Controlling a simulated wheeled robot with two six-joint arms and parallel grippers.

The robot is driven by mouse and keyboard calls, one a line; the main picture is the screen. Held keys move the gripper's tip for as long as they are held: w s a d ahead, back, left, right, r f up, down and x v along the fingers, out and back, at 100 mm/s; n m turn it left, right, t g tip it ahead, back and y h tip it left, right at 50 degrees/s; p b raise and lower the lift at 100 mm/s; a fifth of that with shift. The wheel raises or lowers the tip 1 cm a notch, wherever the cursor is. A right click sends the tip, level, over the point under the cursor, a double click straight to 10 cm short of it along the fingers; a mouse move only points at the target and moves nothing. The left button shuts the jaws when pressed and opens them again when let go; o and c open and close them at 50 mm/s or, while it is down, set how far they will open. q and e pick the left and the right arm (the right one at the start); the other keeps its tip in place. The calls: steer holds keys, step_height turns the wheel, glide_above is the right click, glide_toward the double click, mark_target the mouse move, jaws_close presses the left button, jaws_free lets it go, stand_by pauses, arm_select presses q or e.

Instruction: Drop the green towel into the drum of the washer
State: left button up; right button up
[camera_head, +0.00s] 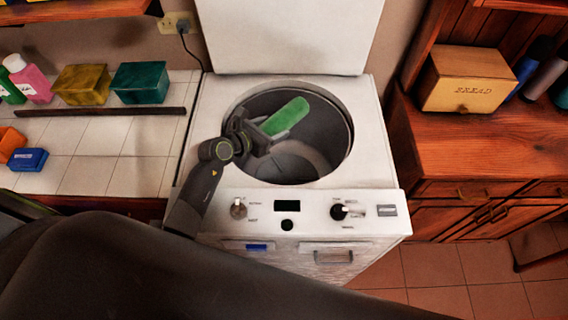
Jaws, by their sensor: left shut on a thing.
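The white washer (375,150) stands in the middle with its lid (290,35) raised against the wall. Its round drum (320,165) is open at the top and shows a grey inside. My left gripper (262,132) is over the left part of the drum opening, shut on the green towel (287,117). The towel looks like a flat, rounded strip pointing up and right from the fingers, over the opening. How far it is above or inside the rim is hard to tell. My right gripper is not in view.
On the right, a wooden cabinet (470,140) carries a bread box (467,80) and bottles. A dark arm part of mine covers the lower left.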

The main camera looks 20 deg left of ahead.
arm_select(q)
steer(key=shift+r, duration=0.1)
steer(key=o, duration=1.2)
steer(key=shift+c, duration=0.2)
steer(key=b+v, duration=0.1)
steer(key=v, duration=1.6)
steer(key=shift+s+a, duration=0.1)
steer(key=shift+s, duration=0.1)
